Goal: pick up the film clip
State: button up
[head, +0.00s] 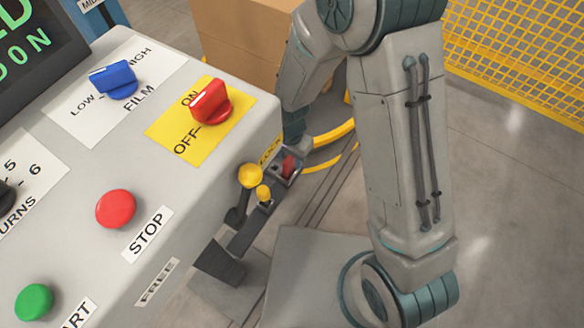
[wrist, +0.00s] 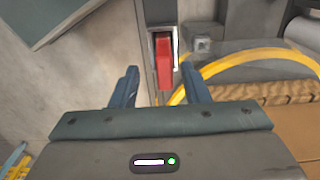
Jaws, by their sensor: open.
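A red piece (wrist: 164,62), which looks like the film clip, sits in a pale-rimmed grey holder (wrist: 149,45) in the wrist view. In the head view the red piece (head: 289,165) shows small in the holder (head: 297,176), beyond the control panel's edge. My gripper (wrist: 159,68) is open, with one blue-grey finger to each side of the red piece in the picture. Nothing is between the fingers that I can see gripped. I cannot tell how far the fingertips are from it.
A control panel (head: 75,165) with knobs and buttons fills the left of the head view. A yellow knob (head: 251,176) and a smaller yellow one (head: 263,192) stand close to the holder. A yellow curved rail (wrist: 225,62) and a cardboard box (head: 235,40) are nearby.

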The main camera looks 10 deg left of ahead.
aim_at(289, 160)
jog(key=f, duration=0.4)
jog(key=shift+w+a+b, duration=0.1)
jog(key=shift+a+b, duration=0.1)
jog(key=shift+b, duration=0.2)
grip_shut()
jog(key=shift+r, duration=0.15)
